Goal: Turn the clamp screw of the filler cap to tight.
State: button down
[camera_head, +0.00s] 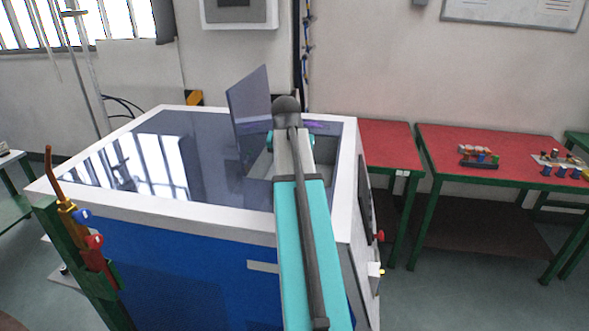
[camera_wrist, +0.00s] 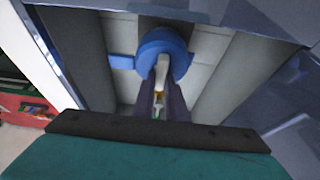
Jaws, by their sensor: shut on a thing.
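The blue filler cap (camera_wrist: 176,50) shows in the wrist view, inside a grey-walled recess, with a blue tab (camera_wrist: 122,62) on its left. A pale bar-like piece (camera_wrist: 162,68), which looks like the clamp screw's handle, stands out from the middle of the cap. My gripper (camera_wrist: 161,90) has its dark fingers on either side of this piece and is shut on it. The fingers hide its lower part. In the head view my arm reaches into the open hatch of the blue and white generator (camera_head: 200,262) and hides the gripper and the cap.
A dark hatch lid (camera_head: 249,118) stands raised just left of my arm. The opening's white rim (camera_head: 347,150) lies close on the right. Red-topped tables (camera_head: 440,145) with small parts stand to the right.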

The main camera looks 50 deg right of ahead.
jog(key=c, duration=1.8)
grip_release()
jog(key=shift+o, duration=0.2)
jog(key=shift+r, duration=0.1)
jog(key=b+v, duration=0.3)
jog(key=v, duration=1)
jog(key=shift+r, duration=0.3)
jog(key=shift+a, duration=0.1)
